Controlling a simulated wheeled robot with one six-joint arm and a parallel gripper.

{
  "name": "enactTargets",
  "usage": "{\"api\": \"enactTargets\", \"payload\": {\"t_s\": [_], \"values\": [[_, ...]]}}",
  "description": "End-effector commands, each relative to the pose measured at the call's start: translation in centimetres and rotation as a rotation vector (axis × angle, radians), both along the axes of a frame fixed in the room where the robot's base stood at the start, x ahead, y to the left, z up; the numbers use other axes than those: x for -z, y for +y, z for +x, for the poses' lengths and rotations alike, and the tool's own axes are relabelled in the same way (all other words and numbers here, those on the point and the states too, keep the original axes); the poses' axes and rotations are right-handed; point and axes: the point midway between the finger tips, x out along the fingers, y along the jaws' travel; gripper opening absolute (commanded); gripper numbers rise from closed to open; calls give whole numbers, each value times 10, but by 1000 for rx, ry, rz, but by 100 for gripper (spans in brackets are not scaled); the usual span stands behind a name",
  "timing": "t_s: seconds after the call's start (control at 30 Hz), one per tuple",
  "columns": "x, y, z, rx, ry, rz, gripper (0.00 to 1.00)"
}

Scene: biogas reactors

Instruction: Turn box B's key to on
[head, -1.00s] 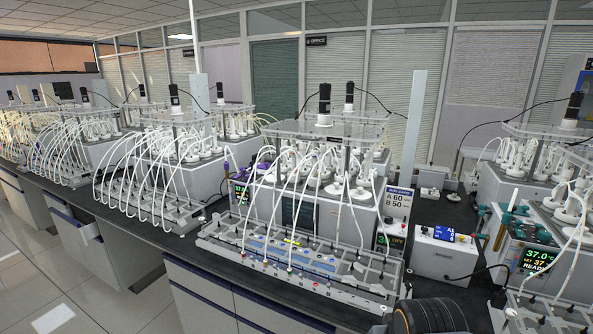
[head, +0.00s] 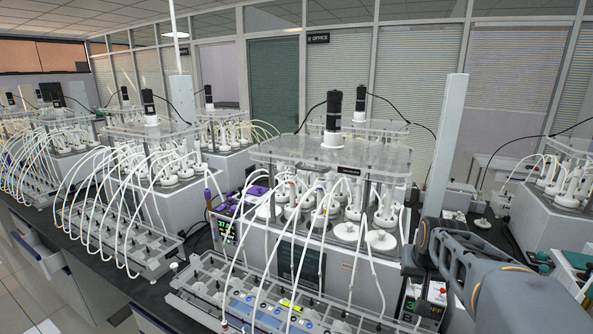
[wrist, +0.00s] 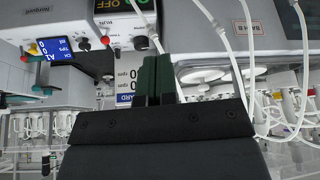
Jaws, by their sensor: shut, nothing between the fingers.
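My gripper (wrist: 157,70) shows in the wrist view with its two dark green fingers together and nothing between them. Just beyond the fingertips is a pale control box (wrist: 125,62) with an OFF display (wrist: 118,8), a RUN marking and a small black knob. The fingertips overlap its face in the picture; I cannot tell whether they touch. In the head view this box's OFF display (head: 432,309) shows beside my arm, which hides part of the area. No letter B is readable on this box, and the key's position is unclear.
A box with a blue display (wrist: 53,46) stands beside it. A large grey bath housing (wrist: 240,22) and white tubes (wrist: 238,70) are close on the right in the wrist view. A clear-topped reactor rack (head: 335,155) and tubing tray (head: 205,285) crowd the bench.

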Motion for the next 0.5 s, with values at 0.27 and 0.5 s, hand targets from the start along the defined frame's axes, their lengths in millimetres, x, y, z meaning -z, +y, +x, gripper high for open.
{"api": "enactTargets", "payload": {"t_s": [0.27, 0.5], "values": [[14, -108, 65, 153, -29, -11, 0], [26, -142, 81, 192, -43, -18, 0]]}}
